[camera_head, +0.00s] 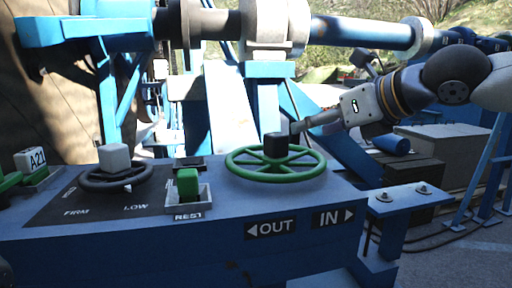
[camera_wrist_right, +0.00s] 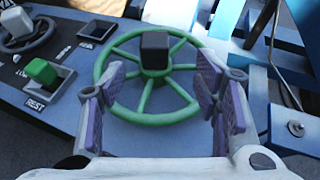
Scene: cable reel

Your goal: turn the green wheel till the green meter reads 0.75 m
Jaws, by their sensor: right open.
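The green wheel (camera_head: 275,178) lies flat on top of the blue console, with green spokes and a black block-like hub (camera_head: 277,145). It also shows in the wrist view (camera_wrist_right: 150,119), ahead of my fingers. My right gripper (camera_head: 297,127) comes in from the right, above the wheel's right side and close to the black hub. In the wrist view its two purple-padded fingers (camera_wrist_right: 162,102) are spread wide, with nothing held between them. Whether a fingertip touches the wheel is unclear. My left gripper is out of view. I see no readable green meter.
The console front (camera_head: 180,248) carries OUT with a left arrow and IN with a right arrow. A dark wheel (camera_head: 88,183) with a grey hub and a green block (camera_head: 188,182) in a REST holder stand left. A blue bracket (camera_head: 400,198) juts out right.

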